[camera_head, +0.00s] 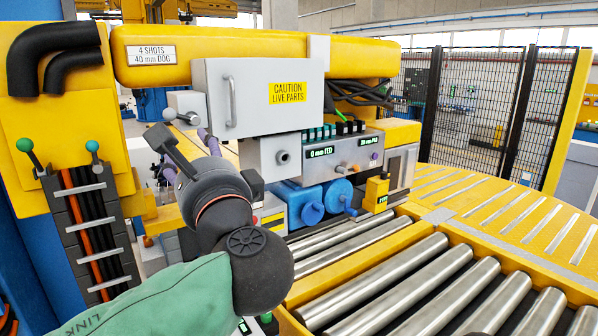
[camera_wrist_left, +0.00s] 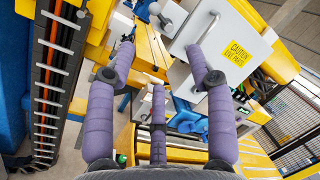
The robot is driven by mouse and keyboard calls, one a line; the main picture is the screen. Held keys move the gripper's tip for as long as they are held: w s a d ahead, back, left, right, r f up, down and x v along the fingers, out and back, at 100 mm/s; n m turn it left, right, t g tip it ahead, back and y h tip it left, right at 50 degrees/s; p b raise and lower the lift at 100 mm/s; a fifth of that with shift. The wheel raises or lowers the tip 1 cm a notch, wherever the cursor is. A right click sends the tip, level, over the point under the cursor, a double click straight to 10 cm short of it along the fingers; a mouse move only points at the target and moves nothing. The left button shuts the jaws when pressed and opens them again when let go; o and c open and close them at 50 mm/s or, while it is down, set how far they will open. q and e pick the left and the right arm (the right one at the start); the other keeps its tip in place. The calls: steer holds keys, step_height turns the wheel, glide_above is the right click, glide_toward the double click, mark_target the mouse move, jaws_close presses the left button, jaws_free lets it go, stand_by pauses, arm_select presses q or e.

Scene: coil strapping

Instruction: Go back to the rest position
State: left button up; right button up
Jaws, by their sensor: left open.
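My left gripper (camera_head: 185,148) is in front of the yellow strapping machine (camera_head: 250,50), left of its grey cabinet with the "CAUTION LIVE PARTS" label (camera_head: 287,93). My dark wrist and green-sleeved arm hide part of the machine and its left-hand side. In the left wrist view, the left gripper (camera_wrist_left: 160,65) has its three purple fingers spread apart, with nothing held between them. The cabinet (camera_wrist_left: 210,35) shows beyond the fingers on the right. Whether a fingertip touches the machine is unclear. My right gripper is not in view.
A roller conveyor (camera_head: 400,285) with yellow rails runs along the front right. A yellow slotted deck (camera_head: 510,210) and black mesh fence (camera_head: 480,95) lie beyond. Two levers (camera_head: 60,160) and a hose rack (camera_head: 88,225) stand at left.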

arm_select(q)
steer(key=w+d+f+m+g+h, duration=0.1)
steer(key=w+d+f+h, duration=0.15)
steer(key=f, duration=0.45)
steer(key=w+d+f+m+g+h, duration=0.1)
steer(key=w+f, duration=0.3)
steer(key=f, duration=0.3)
steer(key=w+d+f+m+g+h, duration=0.1)
steer(key=w+d+f, duration=0.1)
steer(key=w+f, duration=0.35)
step_height(320, 180, down, 28)
steer(key=s+d+n+g+h, duration=0.1)
steer(key=s+d+g+h, duration=0.2)
steer(key=g, duration=0.4)
steer(key=s+f+n+g+h, duration=0.35)
steer(key=s+f, duration=0.25)
steer(key=f, duration=0.6)
steer(key=s+f+n+g+h, duration=0.25)
steer(key=s+f+n, duration=0.3)
steer(key=f, duration=0.75)
steer(key=s+a+f+n+g+b, duration=0.1)
steer(key=s+a+f+n, duration=0.2)
steer(key=s+f+n, duration=1)
steer(key=shift+s+f, duration=0.5)
steer(key=shift+s, duration=0.15)
